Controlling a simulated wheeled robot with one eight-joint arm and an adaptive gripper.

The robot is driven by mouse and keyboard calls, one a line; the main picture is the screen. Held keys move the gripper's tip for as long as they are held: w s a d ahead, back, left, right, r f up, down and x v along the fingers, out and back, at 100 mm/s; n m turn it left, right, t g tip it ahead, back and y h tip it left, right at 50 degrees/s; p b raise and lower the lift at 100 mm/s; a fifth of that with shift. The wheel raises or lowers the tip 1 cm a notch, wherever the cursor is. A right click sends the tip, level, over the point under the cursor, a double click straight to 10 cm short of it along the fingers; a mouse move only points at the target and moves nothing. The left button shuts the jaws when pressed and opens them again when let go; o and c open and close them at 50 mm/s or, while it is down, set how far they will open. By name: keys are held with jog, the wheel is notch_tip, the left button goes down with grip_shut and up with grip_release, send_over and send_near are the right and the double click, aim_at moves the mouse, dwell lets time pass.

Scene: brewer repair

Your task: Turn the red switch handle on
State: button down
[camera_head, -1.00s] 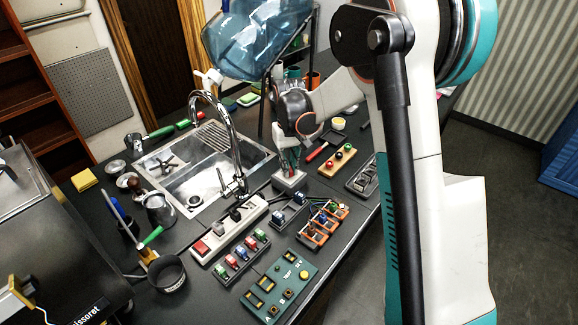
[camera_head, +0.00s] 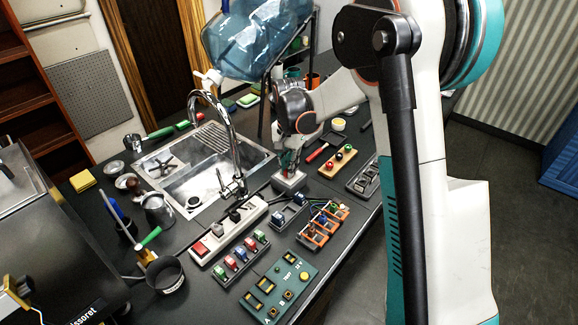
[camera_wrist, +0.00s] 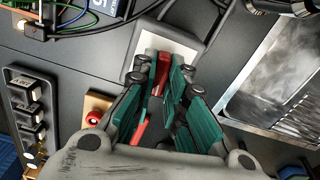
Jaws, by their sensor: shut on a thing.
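The red switch handle (camera_wrist: 162,72) shows in the wrist view between the teal finger pads of my gripper (camera_wrist: 165,88), which is shut on it. The handle sits on a pale switch box (camera_wrist: 178,42) with a grey rim. In the head view the switch box (camera_head: 289,181) stands on the counter right of the sink, and my gripper (camera_head: 290,160) reaches down onto it from above. The fingers hide most of the handle there, so its exact angle is hard to tell.
The sink (camera_head: 205,190) with its tall faucet (camera_head: 232,130) is close on the left. A wooden board with colored knobs (camera_head: 338,161) and a red-handled hammer (camera_head: 318,152) lie to the right. A power strip (camera_head: 228,232) and several switch panels stand in front.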

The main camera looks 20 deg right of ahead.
jog(key=shift+m, duration=0.8)
jog(key=c, duration=1.6)
grip_release()
notch_tip(320, 180, up, 12)
